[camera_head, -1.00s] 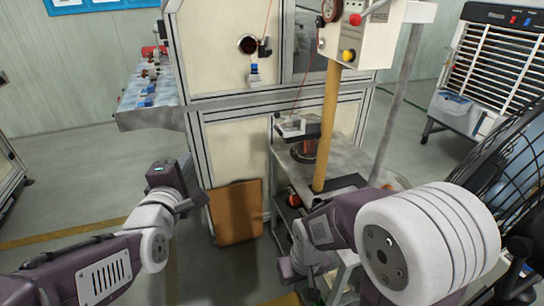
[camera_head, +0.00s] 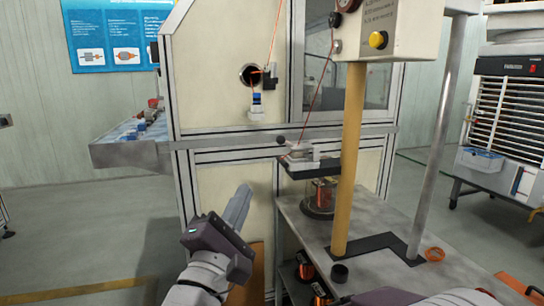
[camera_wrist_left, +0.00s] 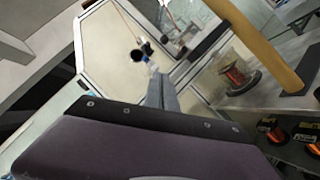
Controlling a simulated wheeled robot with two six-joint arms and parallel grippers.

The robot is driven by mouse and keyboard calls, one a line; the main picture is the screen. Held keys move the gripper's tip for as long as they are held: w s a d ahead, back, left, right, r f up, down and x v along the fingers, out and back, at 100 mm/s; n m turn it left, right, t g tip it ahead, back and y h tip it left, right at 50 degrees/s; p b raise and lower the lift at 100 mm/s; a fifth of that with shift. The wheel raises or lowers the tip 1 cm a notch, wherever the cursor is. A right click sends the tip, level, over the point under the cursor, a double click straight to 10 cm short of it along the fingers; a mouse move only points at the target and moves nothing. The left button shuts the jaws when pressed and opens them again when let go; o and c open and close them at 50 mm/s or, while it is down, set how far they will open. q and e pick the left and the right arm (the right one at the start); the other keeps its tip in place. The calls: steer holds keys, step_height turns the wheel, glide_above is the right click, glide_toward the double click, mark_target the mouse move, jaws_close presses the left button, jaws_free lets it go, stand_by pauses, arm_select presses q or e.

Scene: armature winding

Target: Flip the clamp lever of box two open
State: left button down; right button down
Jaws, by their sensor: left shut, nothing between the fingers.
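A small clamp-like fixture (camera_head: 300,155) sits on a dark bracket beside the cream machine panel (camera_head: 215,80). A short lever with a dark knob (camera_head: 281,140) sticks out to its left. No label marks box two, so I cannot tell for certain whether this is its clamp. My left gripper (camera_head: 242,192) is shut and empty, its fingers pointing up in front of the lower panel, below and left of the lever and apart from it. The closed fingers (camera_wrist_left: 163,92) also show in the left wrist view. My right gripper is out of view.
A yellow post (camera_head: 348,160) and a control box (camera_head: 385,35) stand right of the fixture. A copper wire runs near the round port (camera_head: 250,75). A copper spool (camera_head: 320,195) sits on the grey table (camera_head: 400,270). A parts shelf (camera_head: 125,152) juts out left.

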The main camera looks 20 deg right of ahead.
arm_select(q)
steer(key=s+d+r+x, duration=0.1)
steer(key=x, duration=1.2)
steer(key=shift+s+d+p, duration=0.25)
steer(key=shift+d+p, duration=0.1)
steer(key=shift+d, duration=0.05)
steer(key=shift+r, duration=0.1)
